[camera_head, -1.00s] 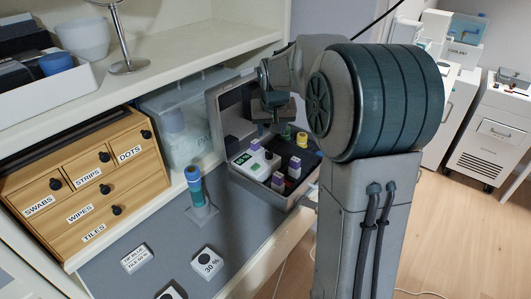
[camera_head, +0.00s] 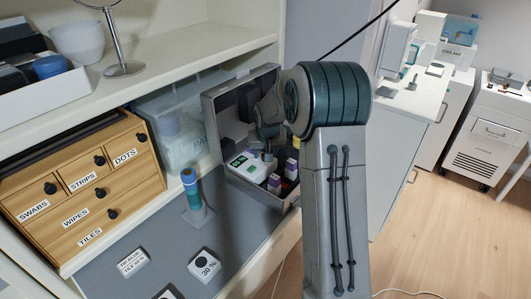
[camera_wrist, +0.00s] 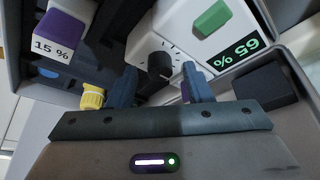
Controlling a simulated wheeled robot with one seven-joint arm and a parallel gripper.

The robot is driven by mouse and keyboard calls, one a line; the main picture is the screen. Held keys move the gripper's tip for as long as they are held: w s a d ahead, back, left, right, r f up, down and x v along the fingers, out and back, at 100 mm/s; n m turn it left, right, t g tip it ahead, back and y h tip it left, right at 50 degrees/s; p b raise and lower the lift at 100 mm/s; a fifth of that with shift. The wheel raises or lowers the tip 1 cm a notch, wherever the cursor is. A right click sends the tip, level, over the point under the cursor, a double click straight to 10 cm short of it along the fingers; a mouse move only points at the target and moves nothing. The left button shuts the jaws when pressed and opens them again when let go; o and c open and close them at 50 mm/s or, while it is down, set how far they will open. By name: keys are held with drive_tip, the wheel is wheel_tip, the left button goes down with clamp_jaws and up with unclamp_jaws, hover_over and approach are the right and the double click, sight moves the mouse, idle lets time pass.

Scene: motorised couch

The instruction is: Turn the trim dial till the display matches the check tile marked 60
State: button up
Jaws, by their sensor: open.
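The trim dial is a black knob (camera_wrist: 160,66) on a white unit (camera_wrist: 143,46), with a ring of tick marks around it, in the wrist view. The unit's display (camera_wrist: 236,53) reads 65 % in green. My gripper (camera_wrist: 159,74) is open, its two blue fingers on either side of the dial with gaps showing. In the head view my gripper (camera_head: 268,140) is low over the unit (camera_head: 248,170) in the open grey case (camera_head: 211,125). I cannot make out a tile marked 60.
A green button (camera_wrist: 212,18) is on the unit. A blue-topped cylinder (camera_head: 193,190) stands left of the case. Wooden drawers (camera_head: 85,190) are further left.

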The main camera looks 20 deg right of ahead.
drive_tip(key=shift+w+f, duration=0.15)
drive_tip(key=shift+f, duration=0.1)
drive_tip(key=c, duration=1)
drive_tip(key=shift+d+n, duration=0.1)
drive_tip(key=shift+n, duration=0.2)
drive_tip(key=shift+d+n+y+p, duration=0.1)
drive_tip(key=shift+n+y+p, duration=0.5)
drive_tip(key=shift+n, duration=0.6)
drive_tip(key=shift+n+y+p, duration=0.4)
drive_tip(key=shift+n+y, duration=0.1)
drive_tip(key=shift+n, duration=0.9)
